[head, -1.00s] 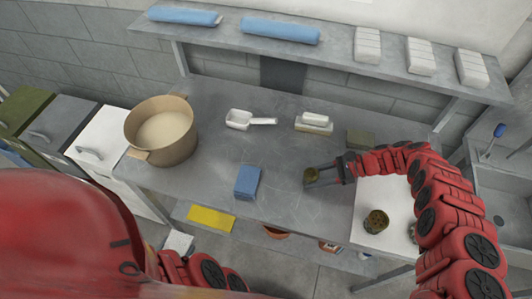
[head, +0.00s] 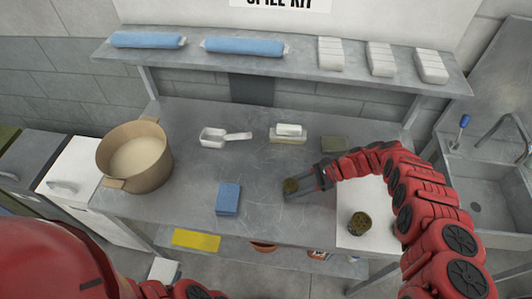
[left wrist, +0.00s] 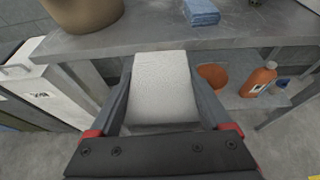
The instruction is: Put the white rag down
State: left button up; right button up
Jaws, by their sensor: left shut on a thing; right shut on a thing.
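The white rag (left wrist: 162,85) is a pale folded block between the fingers of my left gripper (left wrist: 160,65), which is shut on it in the left wrist view. The rag hangs in front of the workbench's (head: 265,215) front edge, over the floor side. In the head view the rag (head: 164,269) shows at the lower left, with my red arm beside it. My right gripper (head: 300,188) is shut on a small brownish-green round thing (head: 291,185) over the right part of the bench; whether it touches the bench is unclear.
A large tan pot (head: 135,165) stands at the bench's left. A blue folded cloth (head: 228,198) lies near the front edge. A white scoop (head: 225,137), a brush-like block (head: 288,137) and a green block (head: 334,144) lie behind. Bare bench surrounds the blue cloth. A lower shelf holds a yellow cloth (head: 196,240).

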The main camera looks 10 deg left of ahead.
pick_arm(q)
jog(key=shift+w+a+f, duration=0.3)
jog(key=shift+a+f, duration=0.05)
jog(key=w+a, duration=0.8)
jog(key=w, duration=0.5)
jog(key=w+d+r, duration=0.2)
jog(key=w+r, duration=0.3)
jog(key=w, duration=0.3)
send_over(196, 196)
jog(key=shift+d+f, duration=0.1)
jog(key=shift+f, duration=0.8)
notch_tip(196, 196, down, 5)
jog(key=shift+f, duration=0.35)
